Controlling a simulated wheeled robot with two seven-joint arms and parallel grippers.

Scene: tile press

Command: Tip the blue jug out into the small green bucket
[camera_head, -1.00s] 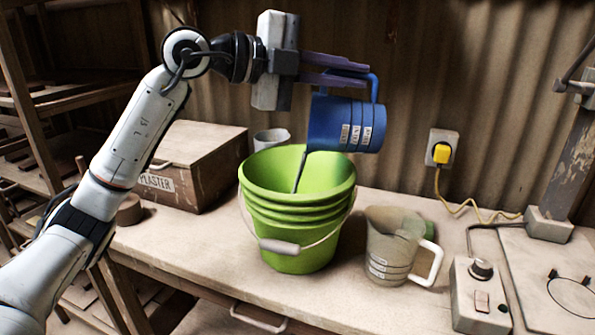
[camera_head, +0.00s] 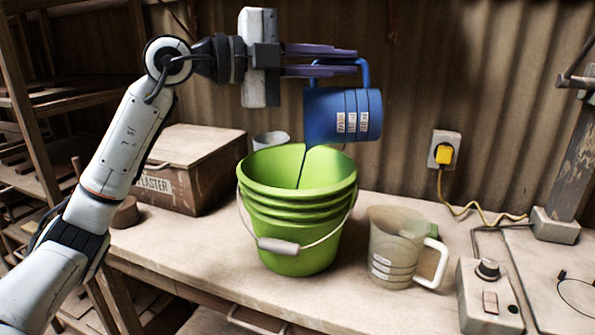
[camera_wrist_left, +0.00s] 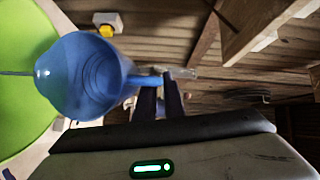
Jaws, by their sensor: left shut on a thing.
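My left gripper (camera_head: 354,61), its purple fingers coming in from the left, is shut on the handle of the blue jug (camera_head: 343,117). The jug lies tipped on its side, held in the air above the green bucket (camera_head: 300,225), with its mouth towards the left. A thin dark stream runs from its lip down into the bucket. The left wrist view looks into the mouth of the jug (camera_wrist_left: 88,78), with the stream at its left and the bucket (camera_wrist_left: 25,90) behind. The bucket stands upright on the bench; its contents are hidden. My right gripper is not in view.
A clear measuring jug (camera_head: 392,255) stands right of the bucket. A grey cup (camera_head: 270,139) and a wooden plaster box (camera_head: 195,165) stand behind and left. A switch box (camera_head: 487,300) and a wall socket with a yellow plug (camera_head: 443,152) are at the right.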

